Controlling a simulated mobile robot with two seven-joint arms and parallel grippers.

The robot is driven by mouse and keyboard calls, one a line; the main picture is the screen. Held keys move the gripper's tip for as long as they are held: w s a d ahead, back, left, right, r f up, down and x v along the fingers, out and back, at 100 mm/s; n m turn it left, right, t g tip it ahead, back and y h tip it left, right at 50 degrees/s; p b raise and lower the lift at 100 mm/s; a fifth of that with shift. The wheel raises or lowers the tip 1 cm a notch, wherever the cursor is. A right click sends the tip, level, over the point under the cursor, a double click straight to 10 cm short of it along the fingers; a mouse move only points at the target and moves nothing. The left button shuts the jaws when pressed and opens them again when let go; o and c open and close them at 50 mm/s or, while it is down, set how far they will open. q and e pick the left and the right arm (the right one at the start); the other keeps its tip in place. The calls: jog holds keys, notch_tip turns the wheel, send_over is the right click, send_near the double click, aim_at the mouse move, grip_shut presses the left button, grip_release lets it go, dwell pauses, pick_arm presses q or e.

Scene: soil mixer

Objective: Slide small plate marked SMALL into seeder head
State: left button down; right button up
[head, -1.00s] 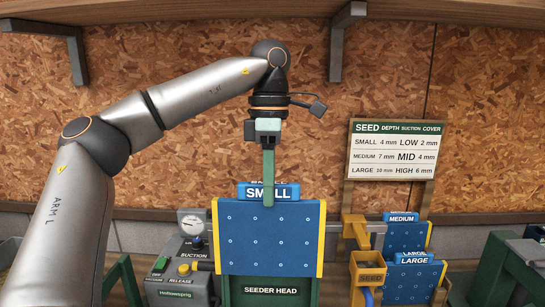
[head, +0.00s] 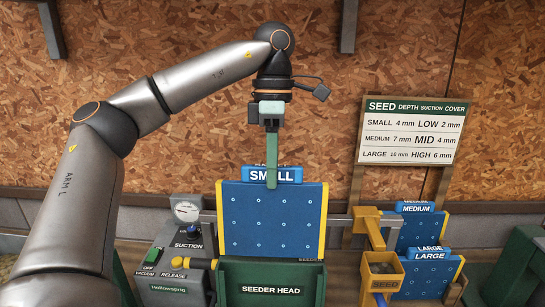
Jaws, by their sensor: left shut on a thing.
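The small plate (head: 270,222) is a blue panel with dots, yellow side edges and a blue top tab marked SMALL. It stands upright at the green seeder head (head: 270,278). Its lower edge meets the top of the green front; I cannot tell how deep it sits. My left gripper (head: 271,180) points down from above and is shut on the tab, with one green finger across its front. The far finger is hidden. My right gripper is not in view.
To the left stands a control box with a suction gauge (head: 187,211) and a yellow release knob (head: 176,263). To the right are a yellow seed hopper (head: 381,275), the medium plate (head: 416,228) and the large plate (head: 425,274). A depth sign (head: 411,130) stands behind.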

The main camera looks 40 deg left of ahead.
aim_at(272, 222)
pick_arm(q)
jog(key=shift+f, duration=0.4)
jog(key=shift+s+d+f, duration=0.1)
jog(key=shift+f, duration=0.45)
dwell(0.6)
jog(key=shift+f, duration=0.1)
jog(key=shift+f+b, duration=0.55)
jog(key=shift+f, duration=0.1)
jog(key=shift+s, duration=0.1)
jog(key=shift+s+d+f+b, duration=0.1)
jog(key=shift+d+f+b, duration=0.05)
jog(key=shift+f+b, duration=0.5)
jog(key=shift+s+d+f+b, duration=0.1)
jog(key=shift+f+b, duration=0.35)
jog(key=shift+f, duration=0.3)
jog(key=shift+s+d+f+b, duration=0.1)
jog(key=shift+s+f+b, duration=0.05)
jog(key=shift+f+b, duration=0.75)
jog(key=shift+s+d+f+b, duration=0.1)
jog(key=shift+f+b, duration=0.5)
jog(key=shift+f, duration=0.5)
